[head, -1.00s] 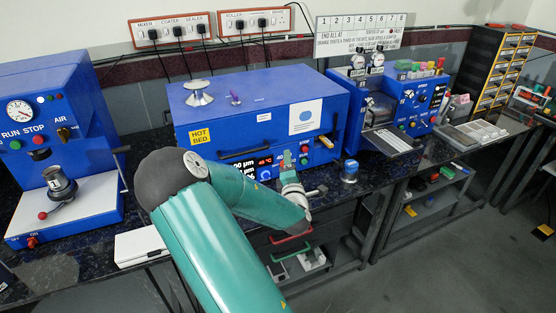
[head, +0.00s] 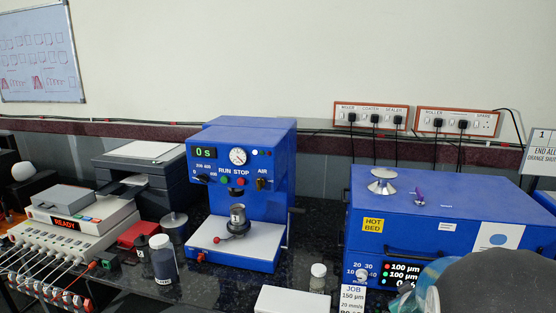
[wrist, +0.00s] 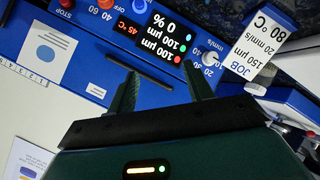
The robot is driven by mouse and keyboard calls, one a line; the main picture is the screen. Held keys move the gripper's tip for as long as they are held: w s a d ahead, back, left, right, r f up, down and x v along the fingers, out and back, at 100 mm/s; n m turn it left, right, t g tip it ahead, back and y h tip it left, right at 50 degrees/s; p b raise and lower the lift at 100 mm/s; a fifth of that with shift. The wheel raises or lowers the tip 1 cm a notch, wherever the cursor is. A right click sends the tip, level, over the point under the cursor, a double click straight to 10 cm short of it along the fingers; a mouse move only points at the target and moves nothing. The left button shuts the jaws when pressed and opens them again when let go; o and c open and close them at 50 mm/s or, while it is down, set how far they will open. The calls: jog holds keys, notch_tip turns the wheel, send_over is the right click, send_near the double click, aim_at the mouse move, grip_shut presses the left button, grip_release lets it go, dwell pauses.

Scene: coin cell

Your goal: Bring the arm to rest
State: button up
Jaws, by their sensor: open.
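My gripper (wrist: 163,86) shows in the wrist view with its two dark green fingers apart and nothing between them. Its fingers point at the front panel of the blue hot bed machine (wrist: 110,60), which appears upside down there. I cannot tell whether they touch it. In the head view, part of my teal and dark grey arm fills the lower right corner, in front of the blue hot bed machine (head: 440,207). My gripper is hidden in the head view.
A job card (head: 352,299) stands by the hot bed panel and shows in the wrist view. A small jar (head: 318,277) and a white box (head: 292,301) are left of it. A blue press (head: 240,190), dark bottle (head: 163,262) and printer (head: 150,175) stand further left.

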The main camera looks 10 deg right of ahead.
jog(key=s+a+r+m+g+y, duration=0.1)
jog(key=s+a+r+y, duration=0.25)
jog(key=a, duration=0.45)
jog(key=s+a+r+m+y, duration=0.1)
jog(key=s+a+r+y, duration=0.2)
jog(key=a, duration=0.5)
jog(key=s+a+r+g, duration=0.1)
jog(key=s+a+r, duration=0.2)
jog(key=s, duration=0.4)
jog(key=s+a+r+g, duration=0.2)
jog(key=s+a+r, duration=0.1)
jog(key=s+a, duration=0.3)
jog(key=shift+s+r+m, duration=0.15)
jog(key=shift+s+m, duration=0.15)
jog(key=shift+s, duration=0.35)
